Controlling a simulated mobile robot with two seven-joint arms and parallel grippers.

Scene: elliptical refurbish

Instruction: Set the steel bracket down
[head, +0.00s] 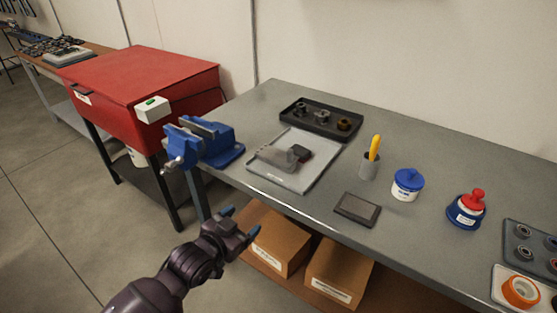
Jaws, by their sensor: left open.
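The steel bracket (276,156) appears to be the grey metal piece lying on a light grey tray (292,181) on the workbench. A small dark block (301,153) lies beside its right end; I cannot tell if they touch. My left gripper (241,221) is open and empty, in front of the bench's front edge and apart from the bracket. My right gripper is not in view.
A blue vise (206,138) stands at the bench's left corner, left of the tray. A black parts tray (322,118) lies behind. A grey cup (368,166), blue-lidded jar (407,184) and dark pad (357,209) are right. Cardboard boxes (280,240) sit below.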

